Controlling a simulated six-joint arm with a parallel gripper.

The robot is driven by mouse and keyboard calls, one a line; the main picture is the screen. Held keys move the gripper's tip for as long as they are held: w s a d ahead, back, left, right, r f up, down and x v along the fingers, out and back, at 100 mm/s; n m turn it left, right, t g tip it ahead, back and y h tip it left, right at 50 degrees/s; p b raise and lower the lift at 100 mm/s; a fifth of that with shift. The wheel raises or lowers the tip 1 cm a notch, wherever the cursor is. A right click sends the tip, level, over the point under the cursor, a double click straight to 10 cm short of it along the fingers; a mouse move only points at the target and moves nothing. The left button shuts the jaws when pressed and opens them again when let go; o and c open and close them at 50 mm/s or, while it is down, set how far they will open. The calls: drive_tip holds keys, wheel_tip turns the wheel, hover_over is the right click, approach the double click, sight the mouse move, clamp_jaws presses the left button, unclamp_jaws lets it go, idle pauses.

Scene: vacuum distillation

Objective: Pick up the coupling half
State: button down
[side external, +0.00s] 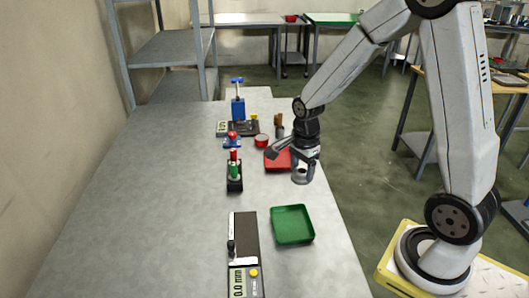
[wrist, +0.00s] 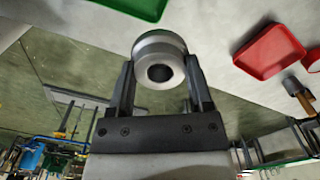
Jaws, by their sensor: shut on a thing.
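The coupling half (wrist: 159,60) is a grey metal cylinder with a dark round bore, seen large at the top middle of the wrist view. My gripper (wrist: 159,85) is shut on it, with one dark finger on each side. In the side view my gripper (side external: 303,166) holds the coupling half (side external: 302,177) above the right edge of the table, between the red tray and the green tray. The side view shows it small, and its far side is hidden.
A green tray (side external: 293,224) lies nearer the camera, and a red tray (side external: 277,159) lies behind and left of my gripper. A gauge with a display (side external: 244,255), a red-and-green device (side external: 234,171) and a blue press-like device (side external: 238,106) stand on the table (side external: 130,210). Its left part is clear.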

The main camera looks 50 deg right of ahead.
drive_tip(key=shift+s+a+r, duration=0.15)
drive_tip(key=shift+s+r, duration=0.15)
drive_tip(key=shift+s, duration=0.35)
drive_tip(key=shift+s+a+r, duration=0.1)
drive_tip(key=shift+s+r, duration=0.2)
drive_tip(key=shift+s, duration=0.35)
drive_tip(key=n, duration=0.2)
approach(291, 225)
drive_tip(key=shift+f, duration=1.35)
drive_tip(key=shift+f, duration=0.1)
drive_tip(key=shift+f, duration=1.65)
drive_tip(key=shift+f, duration=0.15)
